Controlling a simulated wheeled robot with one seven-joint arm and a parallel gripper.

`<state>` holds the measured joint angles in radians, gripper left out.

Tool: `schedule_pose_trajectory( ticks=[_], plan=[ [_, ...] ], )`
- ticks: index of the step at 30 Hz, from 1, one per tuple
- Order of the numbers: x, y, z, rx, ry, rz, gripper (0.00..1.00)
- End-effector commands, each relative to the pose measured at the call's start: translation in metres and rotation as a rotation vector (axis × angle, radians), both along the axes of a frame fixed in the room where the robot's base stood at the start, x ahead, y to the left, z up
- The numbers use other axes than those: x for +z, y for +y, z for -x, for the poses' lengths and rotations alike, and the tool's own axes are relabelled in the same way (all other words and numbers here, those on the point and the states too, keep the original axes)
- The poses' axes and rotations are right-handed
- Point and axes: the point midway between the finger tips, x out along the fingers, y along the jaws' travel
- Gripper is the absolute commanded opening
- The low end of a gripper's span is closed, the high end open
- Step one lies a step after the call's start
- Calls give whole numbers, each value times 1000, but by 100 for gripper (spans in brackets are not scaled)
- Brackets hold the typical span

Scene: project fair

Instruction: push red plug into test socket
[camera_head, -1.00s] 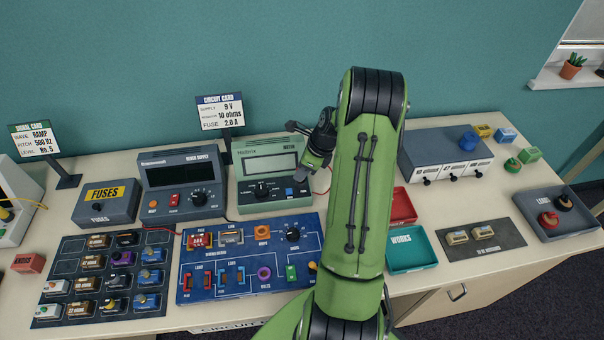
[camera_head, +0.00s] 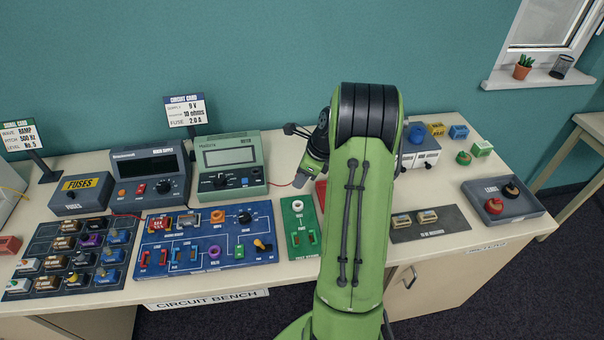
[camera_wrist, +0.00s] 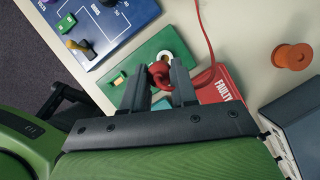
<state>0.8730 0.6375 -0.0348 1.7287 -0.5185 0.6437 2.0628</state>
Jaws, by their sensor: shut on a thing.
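My gripper (camera_wrist: 160,88) is shut on the red plug (camera_wrist: 159,71), with a red lead (camera_wrist: 207,35) running away from it. In the head view my gripper (camera_head: 299,181) is above and behind the green board (camera_head: 302,232), and the plug is hidden there. The green board (camera_wrist: 129,68) carries a white round socket (camera_head: 297,205), which looks like the test socket. In the wrist view the plug partly covers this white socket (camera_wrist: 172,53). I cannot tell whether they touch.
The blue circuit board (camera_head: 180,252) is left of the green board. A meter (camera_head: 229,158) stands behind, with the red lead running from its side. A red tray marked FAULTY (camera_wrist: 221,85) lies close beside the green board. An orange spool-shaped piece (camera_wrist: 292,57) is farther right.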

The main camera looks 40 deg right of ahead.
Motion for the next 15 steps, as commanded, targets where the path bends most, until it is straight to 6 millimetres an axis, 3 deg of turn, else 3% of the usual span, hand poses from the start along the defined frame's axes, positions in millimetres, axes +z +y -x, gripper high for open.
schedule_pose_trajectory(
  ticks=[5,15],
  plan=[
    [-6,1,-1,2,-1,-1,0],
    [-41,0,-1,0,-1,0,0]
  ],
)
